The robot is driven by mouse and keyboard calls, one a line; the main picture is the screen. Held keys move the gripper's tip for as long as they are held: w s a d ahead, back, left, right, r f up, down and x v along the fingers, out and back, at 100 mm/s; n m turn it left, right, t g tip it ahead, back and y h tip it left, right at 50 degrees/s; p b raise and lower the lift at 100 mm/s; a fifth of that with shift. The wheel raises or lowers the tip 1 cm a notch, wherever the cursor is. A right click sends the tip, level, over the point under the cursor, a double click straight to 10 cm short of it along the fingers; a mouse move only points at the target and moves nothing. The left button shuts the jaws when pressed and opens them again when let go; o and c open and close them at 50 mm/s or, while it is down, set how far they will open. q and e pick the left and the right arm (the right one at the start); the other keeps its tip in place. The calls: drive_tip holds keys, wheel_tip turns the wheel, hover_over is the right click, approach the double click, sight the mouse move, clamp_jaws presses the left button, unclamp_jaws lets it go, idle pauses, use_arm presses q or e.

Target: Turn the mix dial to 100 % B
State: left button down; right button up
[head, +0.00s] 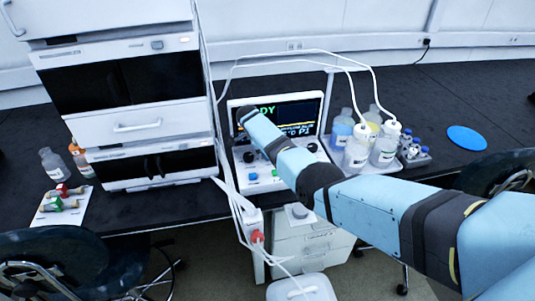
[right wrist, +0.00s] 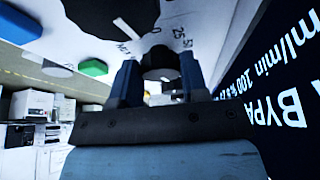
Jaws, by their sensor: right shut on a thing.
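In the right wrist view my right gripper (right wrist: 160,80) is shut on a dark round dial (right wrist: 157,58) on a white panel with printed marks around it. One finger is on each side of the dial. The control unit (head: 240,180) with its lit screen (head: 312,112) shows in the head view, where my right arm crosses it and hides the gripper and the held dial. In the right wrist view the screen (right wrist: 285,80) is steeply slanted; "ml/min", "100 %" and "BYPA" can be read. My left gripper is not in view.
Green (right wrist: 94,68) and blue (right wrist: 62,91) buttons are on the panel near the gripper. Capped bottles with white tubes stand in a tray (head: 400,164) right of the unit. A tall instrument stack (head: 146,133) stands close on its left. A blue disc (head: 467,138) lies at right.

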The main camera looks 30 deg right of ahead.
idle(0.4)
drive_tip(key=o, duration=0.9)
drive_tip(key=shift+o, duration=0.2)
drive_tip(key=v, duration=0.7)
drive_tip(key=shift+r, duration=0.3)
